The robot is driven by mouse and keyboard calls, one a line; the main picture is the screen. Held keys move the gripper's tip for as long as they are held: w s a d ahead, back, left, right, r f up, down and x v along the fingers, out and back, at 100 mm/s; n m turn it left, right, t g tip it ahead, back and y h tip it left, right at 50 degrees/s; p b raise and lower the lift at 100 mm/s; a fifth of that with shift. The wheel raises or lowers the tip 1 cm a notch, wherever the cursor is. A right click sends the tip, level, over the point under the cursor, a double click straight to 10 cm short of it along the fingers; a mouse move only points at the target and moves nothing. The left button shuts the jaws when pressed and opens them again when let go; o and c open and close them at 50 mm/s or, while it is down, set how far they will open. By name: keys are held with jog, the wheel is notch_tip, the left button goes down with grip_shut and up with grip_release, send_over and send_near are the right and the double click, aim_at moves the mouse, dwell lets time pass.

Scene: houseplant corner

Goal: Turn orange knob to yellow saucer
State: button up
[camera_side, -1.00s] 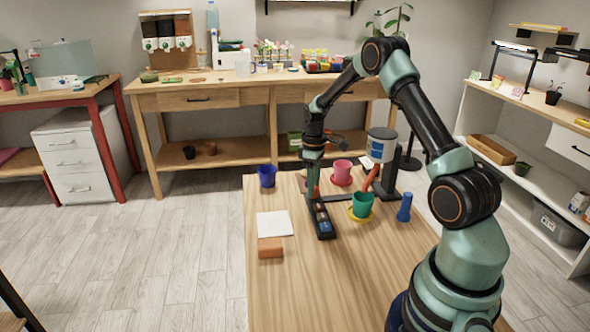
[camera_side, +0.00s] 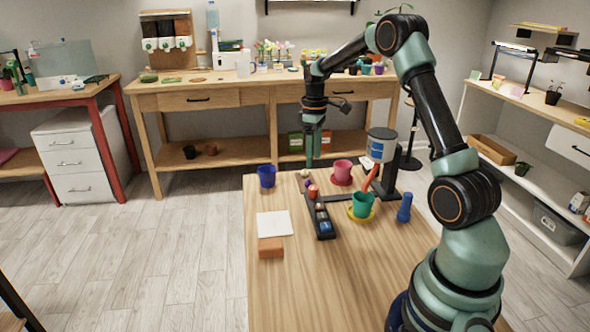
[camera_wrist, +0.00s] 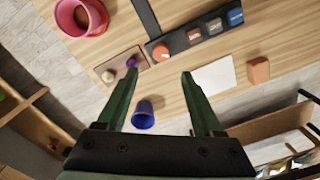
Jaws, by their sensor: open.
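The orange knob (camera_side: 313,191) sits at the far end of a dark panel (camera_side: 324,230). It also shows in the wrist view (camera_wrist: 161,52), beyond my fingertips. Its pointing direction is too small to read for sure. The yellow saucer (camera_side: 352,216) lies right of the panel, with a teal pot (camera_side: 363,204) standing on it; the wrist view does not show the saucer. My gripper (camera_side: 309,164) is above the far end of the table, up and clear of the knob. In the wrist view my gripper (camera_wrist: 160,75) is open and empty.
A pink pot (camera_side: 343,169) stands on a red saucer behind the panel, near a dispenser (camera_side: 381,147). A blue pot (camera_side: 267,176) and a white sheet (camera_side: 274,223) are to the left. A purple knob (camera_wrist: 132,62) is on a small plate. A blue object (camera_side: 404,207) stands right.

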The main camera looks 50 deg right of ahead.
jog(key=shift+r, duration=1.05)
jog(key=s+a+r+m+t, duration=0.1)
jog(key=s+a+r, duration=0.25)
jog(key=a, duration=0.25)
jog(key=s+a+r+t, duration=0.2)
jog(key=a+r, duration=0.2)
jog(key=a, duration=0.3)
jog(key=s+a+r+m+t, duration=0.1)
jog(key=s+a+r, duration=0.1)
jog(key=a+r, duration=0.3)
jog(key=s+a+f+t, duration=0.2)
jog(key=s+a, duration=0.4)
jog(key=shift+a+f+m, duration=0.15)
jog(key=shift+a+m, duration=0.05)
jog(key=shift+m, duration=0.2)
